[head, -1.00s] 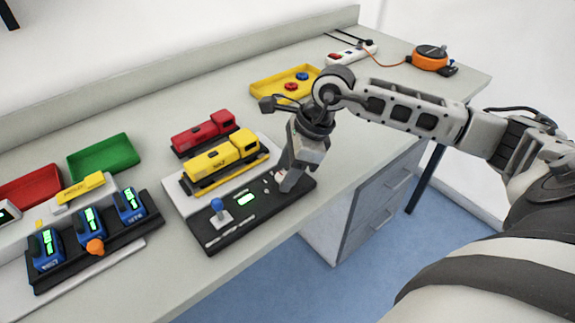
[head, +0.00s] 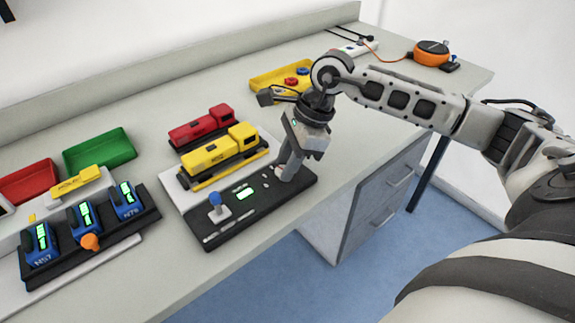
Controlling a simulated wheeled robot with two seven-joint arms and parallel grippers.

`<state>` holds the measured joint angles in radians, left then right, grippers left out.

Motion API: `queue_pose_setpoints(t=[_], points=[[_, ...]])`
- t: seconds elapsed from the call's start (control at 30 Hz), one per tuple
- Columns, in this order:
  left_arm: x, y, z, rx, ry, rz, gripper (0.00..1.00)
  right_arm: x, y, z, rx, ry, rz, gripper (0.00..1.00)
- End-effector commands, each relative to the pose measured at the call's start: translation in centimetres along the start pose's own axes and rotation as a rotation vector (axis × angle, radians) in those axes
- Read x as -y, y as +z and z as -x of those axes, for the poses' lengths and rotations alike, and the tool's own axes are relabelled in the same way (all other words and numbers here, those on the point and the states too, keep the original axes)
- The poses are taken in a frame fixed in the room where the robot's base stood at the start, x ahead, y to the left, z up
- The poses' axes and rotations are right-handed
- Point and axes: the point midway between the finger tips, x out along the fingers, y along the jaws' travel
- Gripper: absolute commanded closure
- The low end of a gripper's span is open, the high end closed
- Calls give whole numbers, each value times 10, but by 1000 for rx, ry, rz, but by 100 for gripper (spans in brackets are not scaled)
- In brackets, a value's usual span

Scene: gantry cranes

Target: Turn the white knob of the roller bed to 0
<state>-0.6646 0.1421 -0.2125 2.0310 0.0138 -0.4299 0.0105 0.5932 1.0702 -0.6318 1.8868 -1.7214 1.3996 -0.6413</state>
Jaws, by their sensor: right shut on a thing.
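The roller bed's black control panel (head: 224,225) lies at the front edge of the table. It carries a blue-topped lever (head: 215,198) and a small green-lit display (head: 245,194) whose digits are too small to read. My right gripper (head: 284,177) reaches down onto the panel's right part, shut on what seems to be the white knob, which its fingers mostly hide. The knob's pointer and scale cannot be made out. A yellow truck (head: 222,152) and a red truck (head: 203,125) stand just behind the panel. My left gripper is not in view.
Blue devices (head: 84,219) with green displays and an orange knob (head: 89,242) sit at the left. Green (head: 98,150) and red (head: 28,181) trays stand behind them. A yellow tray (head: 262,85) and an orange reel (head: 431,52) are farther back. Table is clear right of the panel.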

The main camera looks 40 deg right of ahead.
Motion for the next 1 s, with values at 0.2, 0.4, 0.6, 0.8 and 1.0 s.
queue_pose_setpoints(t=[0.2, 0.4, 0.6, 0.8, 1.0], points=[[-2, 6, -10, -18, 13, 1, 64, 3, 0, -4, 2, 71, 182, 94], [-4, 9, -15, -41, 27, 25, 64, 5, 0, -3, 3, 143, 358, 94], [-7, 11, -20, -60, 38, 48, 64, 7, 1, -3, 2, 217, 534, 94], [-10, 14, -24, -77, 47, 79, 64, 8, 2, -3, 1, 288, 709, 94], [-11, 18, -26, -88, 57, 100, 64, 9, 4, -3, 1, 356, 871, 94]])
